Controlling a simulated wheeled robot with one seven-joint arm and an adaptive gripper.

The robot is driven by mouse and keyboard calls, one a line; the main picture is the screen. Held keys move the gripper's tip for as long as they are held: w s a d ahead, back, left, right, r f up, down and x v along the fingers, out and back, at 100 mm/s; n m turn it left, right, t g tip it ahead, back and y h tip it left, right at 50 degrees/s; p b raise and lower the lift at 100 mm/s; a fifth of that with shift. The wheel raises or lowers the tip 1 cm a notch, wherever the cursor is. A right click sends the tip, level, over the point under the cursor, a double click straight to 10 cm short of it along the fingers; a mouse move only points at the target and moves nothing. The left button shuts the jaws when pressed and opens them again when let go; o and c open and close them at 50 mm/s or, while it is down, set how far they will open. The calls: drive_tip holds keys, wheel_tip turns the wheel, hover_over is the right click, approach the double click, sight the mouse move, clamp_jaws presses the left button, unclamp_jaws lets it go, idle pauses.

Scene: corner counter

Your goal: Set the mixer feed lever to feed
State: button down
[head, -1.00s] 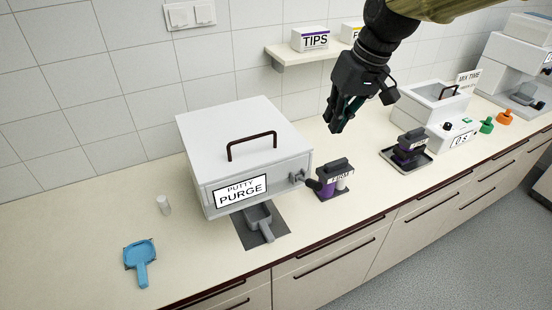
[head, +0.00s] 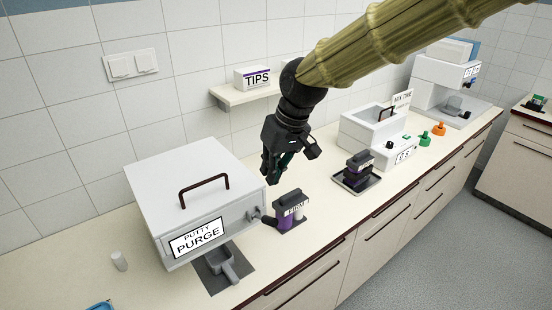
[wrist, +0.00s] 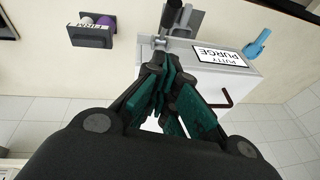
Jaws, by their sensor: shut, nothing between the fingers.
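The putty mixer is a white box (head: 165,182) with a dark top handle and a front sign (head: 197,238) reading "PUTTY PURGE". Its grey feed lever (head: 256,215) is on the right side of the box near the front, with a dark end pointing right. My gripper (head: 271,180) is shut and empty, above and slightly right of the lever, fingers pointing down. In the wrist view, my gripper (wrist: 167,64) reaches toward the box edge beside the sign (wrist: 219,56). The lever's mount (wrist: 160,42) shows just beyond the fingertips; the fingers partly hide this area. I cannot tell whether they touch.
A purple cartridge holder marked "FIRM" (head: 291,212) stands close to the right of the lever. A dark tray (head: 357,180) with another cartridge lies further right. A shelf (head: 247,93) is on the wall behind.

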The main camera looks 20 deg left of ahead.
sight(264, 219)
drive_tip(key=f+p, duration=0.1)
drive_tip(key=f, duration=0.1)
drive_tip(key=s+f+p, duration=0.1)
drive_tip(key=f, duration=0.2)
drive_tip(key=f+p, duration=0.1)
drive_tip(key=f, duration=0.2)
drive_tip(key=shift+s+a+p, duration=0.25)
drive_tip(key=shift+p, duration=0.15)
drive_tip(key=shift+f, duration=0.2)
drive_tip(key=shift+s+d, duration=0.1)
drive_tip(key=shift+f+b, duration=0.15)
drive_tip(key=shift+b, duration=0.15)
